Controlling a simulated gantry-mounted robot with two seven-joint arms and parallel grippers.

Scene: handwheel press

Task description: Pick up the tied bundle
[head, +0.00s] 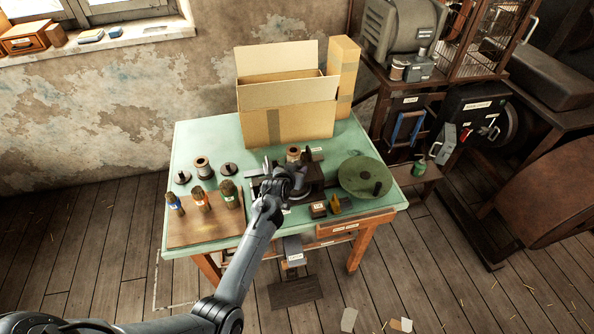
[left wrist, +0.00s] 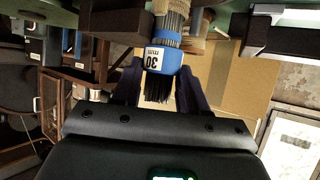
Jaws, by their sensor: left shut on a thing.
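My left gripper (head: 285,180) is over the middle of the green table. In the left wrist view, a bundle of dark strands (left wrist: 158,88) with a blue band marked "30" sits between the dark fingers (left wrist: 160,88), which are shut on it. In the head view my gripper mostly hides what it holds. More banded bundles stand on a wooden board at the table's left front: one with a blue band (head: 174,203), one orange (head: 201,199) and one green (head: 230,194). My right gripper is not in view.
The green table (head: 200,140) holds an open cardboard box (head: 287,122) at the back, spools (head: 202,167) to the left and a round green plate (head: 364,176) to the right. Small blocks (head: 318,210) lie near the front edge. A cluttered shelf (head: 410,95) stands at right.

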